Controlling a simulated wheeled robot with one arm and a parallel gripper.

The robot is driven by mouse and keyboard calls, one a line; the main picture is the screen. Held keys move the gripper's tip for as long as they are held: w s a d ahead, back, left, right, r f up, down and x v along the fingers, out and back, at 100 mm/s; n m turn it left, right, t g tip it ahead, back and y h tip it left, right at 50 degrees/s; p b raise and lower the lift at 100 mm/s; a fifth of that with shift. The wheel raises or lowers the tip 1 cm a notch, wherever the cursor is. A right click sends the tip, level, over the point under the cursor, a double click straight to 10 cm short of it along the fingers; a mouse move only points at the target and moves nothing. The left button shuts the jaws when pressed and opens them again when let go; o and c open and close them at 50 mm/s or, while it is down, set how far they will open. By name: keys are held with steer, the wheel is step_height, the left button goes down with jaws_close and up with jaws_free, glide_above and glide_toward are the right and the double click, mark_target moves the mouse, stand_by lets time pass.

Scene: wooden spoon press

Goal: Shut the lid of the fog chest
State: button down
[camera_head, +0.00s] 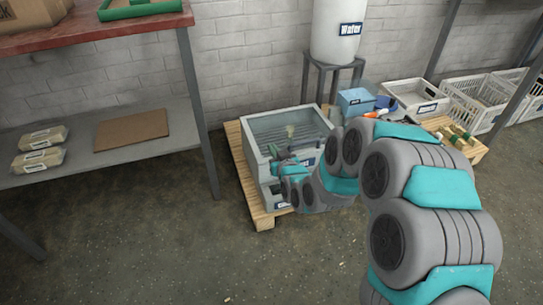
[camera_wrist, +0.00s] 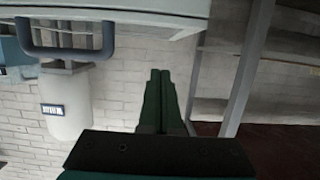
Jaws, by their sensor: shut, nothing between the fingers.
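The fog chest (camera_head: 249,133) is a pale grey box with a broad rim, standing on a wooden pallet. Within its rim I see a grey ribbed area and a small pale item; I cannot tell how far the lid is open. My gripper (camera_head: 266,170) is at the chest's front side, partly hidden by my arm. In the wrist view my gripper (camera_wrist: 160,72) has its two dark green fingers together and empty. A dark U-shaped handle (camera_wrist: 68,53) on a pale edge lies to the left of the fingertips, apart from them.
A white water tank (camera_head: 338,30) on a stand is behind the chest. A blue box (camera_head: 355,101), a white crate (camera_head: 413,97) and a pallet with small items are at right. A red-topped bench (camera_head: 100,28) stands at left. The floor in front is clear.

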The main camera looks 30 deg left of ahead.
steer(key=s+d+f, duration=0.5)
steer(key=d+f, duration=0.1)
steer(key=w+d+r+m+g+h+p, duration=0.1)
steer(key=w+d+r+h+p, duration=0.25)
steer(key=d+r, duration=0.55)
steer(key=s+d+r+m+g+h+p, duration=0.2)
steer(key=s+d+r, duration=0.1)
steer(key=d, duration=0.6)
steer(key=s+d+r+m+g+h+p, duration=0.1)
steer(key=s+d+r+h+p, duration=0.15)
steer(key=d, duration=0.65)
steer(key=s+d+r+m+g+h+p, duration=0.1)
steer(key=s+d+r+m+g+h, duration=0.1)
steer(key=s+d+r, duration=0.4)
steer(key=s+d+r+m+g+h+p, duration=0.1)
steer(key=s+d+r+g, duration=0.15)
steer(key=s+d, duration=0.5)
steer(key=s+d+r+m+g+p, duration=0.1)
steer(key=s+r, duration=0.2)
steer(key=s, duration=0.5)
steer(key=s+d+r+m+g+p, duration=0.1)
steer(key=s+r, duration=0.3)
steer(key=s, duration=0.4)
steer(key=shift+s+d+m+g, duration=0.3)
steer(key=shift+d+g, duration=0.35)
steer(key=shift+g, duration=0.1)
